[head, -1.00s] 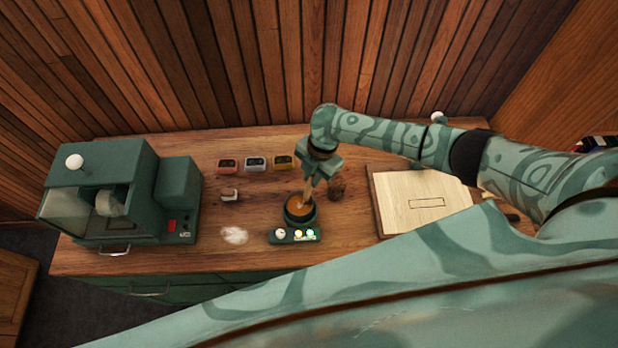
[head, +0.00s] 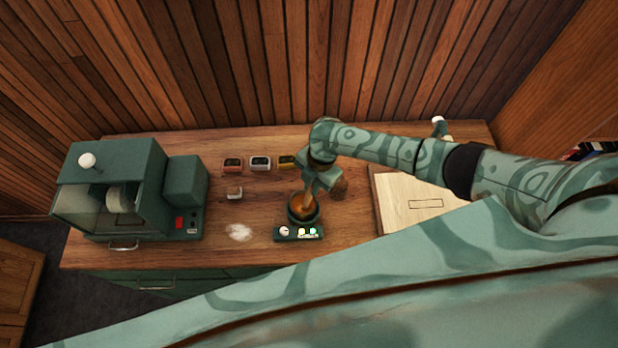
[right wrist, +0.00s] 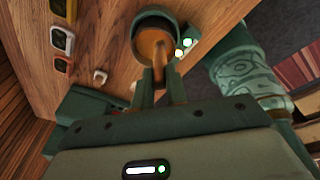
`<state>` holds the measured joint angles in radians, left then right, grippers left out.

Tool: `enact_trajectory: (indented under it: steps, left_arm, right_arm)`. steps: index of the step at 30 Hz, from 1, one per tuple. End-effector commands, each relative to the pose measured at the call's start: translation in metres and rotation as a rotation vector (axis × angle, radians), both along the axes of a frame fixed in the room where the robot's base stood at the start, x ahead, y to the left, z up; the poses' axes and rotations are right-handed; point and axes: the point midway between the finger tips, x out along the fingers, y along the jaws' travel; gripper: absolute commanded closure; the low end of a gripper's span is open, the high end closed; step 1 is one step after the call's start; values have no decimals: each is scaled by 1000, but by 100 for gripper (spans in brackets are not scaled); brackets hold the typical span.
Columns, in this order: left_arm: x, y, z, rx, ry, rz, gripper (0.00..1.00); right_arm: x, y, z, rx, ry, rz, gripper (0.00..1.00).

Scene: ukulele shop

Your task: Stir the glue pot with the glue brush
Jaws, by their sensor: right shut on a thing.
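The dark green glue pot (head: 292,213) stands on the workbench behind a small panel with lit buttons, and orange-brown glue shows inside it. The glue pot (right wrist: 139,28) also shows at the top of the right wrist view. My right gripper (head: 309,190) is just above the pot, its fingers pointing down. It is shut on the glue brush (right wrist: 158,63), whose wooden handle runs down into the pot. The brush's lower end is hidden in the glue. The right gripper (right wrist: 160,78) shows close up in the right wrist view. My left gripper is not in view.
A green machine (head: 110,190) stands at the bench's left. Several small coloured boxes (head: 260,163), a small white-topped block (head: 234,193) and white powder (head: 239,232) lie left of the pot. A brown round thing (head: 340,188) is right of the gripper. A pale board (head: 420,190) lies farther right.

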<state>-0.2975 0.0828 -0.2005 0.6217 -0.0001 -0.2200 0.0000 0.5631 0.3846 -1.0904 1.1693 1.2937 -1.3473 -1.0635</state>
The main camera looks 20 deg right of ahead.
Motion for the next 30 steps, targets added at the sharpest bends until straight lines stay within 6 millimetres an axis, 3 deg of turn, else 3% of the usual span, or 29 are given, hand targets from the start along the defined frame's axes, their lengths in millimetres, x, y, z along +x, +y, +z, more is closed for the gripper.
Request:
enact_trajectory:
  steps: [5,16,30]
  left_arm:
    - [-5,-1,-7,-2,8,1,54]
    - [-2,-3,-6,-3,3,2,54]
    - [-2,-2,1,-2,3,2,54]
  right_arm:
    - [10,-1,-1,2,-2,0,100]
    - [12,-2,1,3,-3,0,100]
    - [14,-10,42,3,-4,0,100]
